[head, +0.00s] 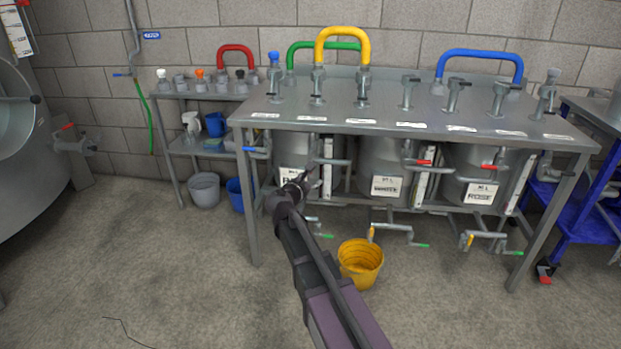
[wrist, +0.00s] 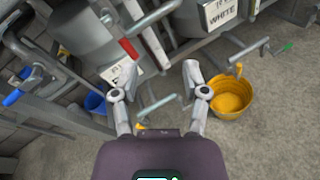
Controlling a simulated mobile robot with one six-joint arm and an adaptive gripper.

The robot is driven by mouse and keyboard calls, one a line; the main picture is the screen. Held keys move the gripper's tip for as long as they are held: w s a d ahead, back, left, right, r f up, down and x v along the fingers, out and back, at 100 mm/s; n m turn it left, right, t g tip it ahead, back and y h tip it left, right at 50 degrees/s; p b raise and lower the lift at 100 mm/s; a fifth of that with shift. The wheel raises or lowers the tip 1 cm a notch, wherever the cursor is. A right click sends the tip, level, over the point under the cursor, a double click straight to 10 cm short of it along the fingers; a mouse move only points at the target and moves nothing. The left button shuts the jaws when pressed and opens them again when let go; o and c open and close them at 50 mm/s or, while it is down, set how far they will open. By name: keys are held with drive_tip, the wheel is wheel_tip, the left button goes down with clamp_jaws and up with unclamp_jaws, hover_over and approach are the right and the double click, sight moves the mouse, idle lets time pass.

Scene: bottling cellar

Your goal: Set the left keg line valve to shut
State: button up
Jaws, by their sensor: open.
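The left keg (head: 288,155) stands under the steel table; its label shows partly in both views. A valve with a red lever (wrist: 128,48) is by this keg's label (wrist: 122,72) in the wrist view. The lever lies slantwise in that picture; I cannot tell its setting. In the head view I see a pipe (head: 338,162) beside this keg but no red lever, and my gripper hides part of that area. My gripper (head: 304,182) is open and empty in front of the left keg. In the wrist view its two fingers (wrist: 158,78) are apart, with the lever beyond the left finger.
The middle keg (head: 374,158) and right keg (head: 470,160) have red levers (head: 424,162) (head: 488,168). A yellow bucket (head: 360,260) stands on the floor near my arm. Low pipes with yellow and green handles (head: 419,245) cross below the kegs. The table edge (head: 400,132) overhangs the kegs.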

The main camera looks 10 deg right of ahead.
drive_tip(key=w+a+f+n+t+y+b, duration=0.1)
drive_tip(key=w+a+f+n+t+b, duration=0.1)
drive_tip(key=w+a+f+n+b, duration=0.1)
drive_tip(key=shift+w+a+f+n+t+b, duration=0.4)
drive_tip(key=shift+a+n+b, duration=0.35)
drive_tip(key=shift+n+b, duration=0.5)
drive_tip(key=x, duration=1.3)
drive_tip(key=shift+w+d, duration=0.25)
clamp_jaws()
